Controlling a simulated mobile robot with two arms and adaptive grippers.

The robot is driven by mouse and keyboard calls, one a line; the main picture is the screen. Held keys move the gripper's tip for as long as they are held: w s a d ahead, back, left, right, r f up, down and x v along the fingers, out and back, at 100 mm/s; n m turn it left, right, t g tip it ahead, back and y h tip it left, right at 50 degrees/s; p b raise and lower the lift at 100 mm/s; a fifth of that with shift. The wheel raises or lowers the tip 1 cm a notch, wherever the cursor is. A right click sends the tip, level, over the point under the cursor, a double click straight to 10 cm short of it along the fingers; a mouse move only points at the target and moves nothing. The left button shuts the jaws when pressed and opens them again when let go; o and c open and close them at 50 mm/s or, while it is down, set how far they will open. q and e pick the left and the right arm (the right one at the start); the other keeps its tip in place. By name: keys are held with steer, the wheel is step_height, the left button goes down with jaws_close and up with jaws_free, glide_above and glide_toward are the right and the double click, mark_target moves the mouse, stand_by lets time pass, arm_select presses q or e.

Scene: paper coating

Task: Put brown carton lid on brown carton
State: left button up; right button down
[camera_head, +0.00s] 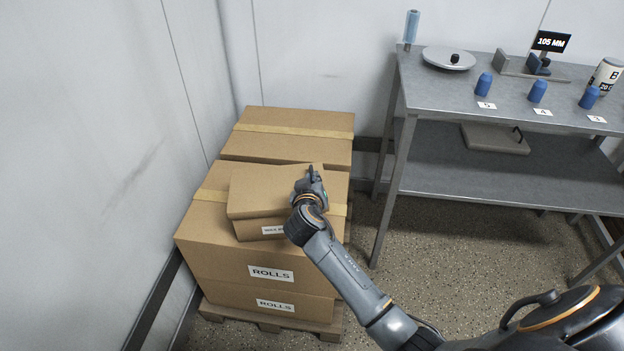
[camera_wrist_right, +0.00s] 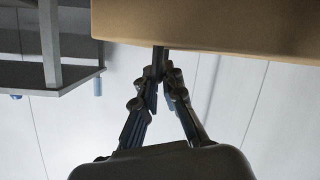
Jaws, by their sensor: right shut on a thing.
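The brown carton lid (camera_head: 262,191) is over the small brown carton (camera_head: 250,230), which sits on a stack of larger boxes. Only a strip of the carton's front with part of a white label shows below the lid. I cannot tell whether the lid is fully seated or held just above. My right gripper (camera_head: 314,178) is shut on the lid's right side. In the right wrist view the gripper's fingertips (camera_wrist_right: 160,52) meet the edge of the brown lid (camera_wrist_right: 215,25). My left gripper is not in view.
Large ROLLS boxes (camera_head: 222,250) stand on a wooden pallet (camera_head: 270,322) against the left wall. A steel table (camera_head: 440,88) at the right carries blue cylinders (camera_head: 538,92), a round metal plate (camera_head: 449,58) and a 105 MM sign (camera_head: 551,41). Open floor (camera_head: 440,260) lies between.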

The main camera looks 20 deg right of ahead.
steer(key=shift+f+b, duration=0.45)
steer(key=shift+f, duration=0.15)
steer(key=shift+f, duration=0.15)
steer(key=shift+f+b, duration=0.35)
steer(key=shift+b, duration=0.05)
steer(key=c, duration=1.4)
jaws_free()
steer(key=shift+s+a+r, duration=0.1)
steer(key=shift+s, duration=0.1)
steer(key=v, duration=0.7)
steer(key=shift+s+a+r, duration=0.15)
steer(key=shift+s, duration=0.1)
